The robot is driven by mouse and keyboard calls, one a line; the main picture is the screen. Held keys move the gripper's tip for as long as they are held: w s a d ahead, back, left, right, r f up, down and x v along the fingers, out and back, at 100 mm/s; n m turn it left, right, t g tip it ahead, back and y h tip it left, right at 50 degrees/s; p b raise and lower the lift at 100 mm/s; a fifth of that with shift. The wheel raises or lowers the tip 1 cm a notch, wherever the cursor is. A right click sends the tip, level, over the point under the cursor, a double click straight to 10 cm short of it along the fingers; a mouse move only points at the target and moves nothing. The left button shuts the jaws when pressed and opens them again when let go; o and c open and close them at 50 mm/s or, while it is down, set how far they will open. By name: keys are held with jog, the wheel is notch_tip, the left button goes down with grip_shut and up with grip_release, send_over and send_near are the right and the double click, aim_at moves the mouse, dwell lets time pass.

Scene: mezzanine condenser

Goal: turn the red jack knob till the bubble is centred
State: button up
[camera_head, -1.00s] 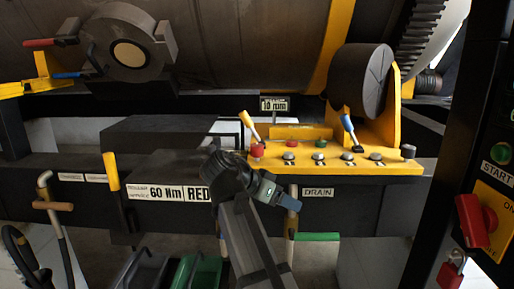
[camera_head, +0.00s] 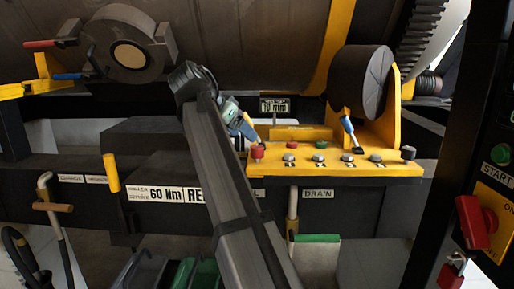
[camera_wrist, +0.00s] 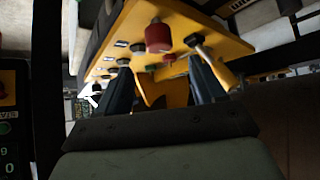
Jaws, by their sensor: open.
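A red knob (camera_head: 257,151) stands at the left end of a yellow panel (camera_head: 390,169). In the wrist view the same knob (camera_wrist: 158,36) appears as a red cylinder on the yellow plate, beyond the fingertips. My gripper (camera_head: 242,126) is just above and left of the knob in the head view, apart from it. In the wrist view my gripper (camera_wrist: 161,72) is open, with two dark blue fingers spread and nothing between them at the tips. I cannot make out a bubble in either view.
A blue-handled lever (camera_head: 348,126) and several small buttons share the panel. A dark roller (camera_head: 360,80) stands behind it. A red switch (camera_head: 476,222) is at far right.

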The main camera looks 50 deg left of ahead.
aim_at(257, 146)
jog(key=x, duration=0.9)
jog(key=c, duration=1)
jog(key=shift+n+y, duration=0.3)
jog(key=shift+n, duration=0.1)
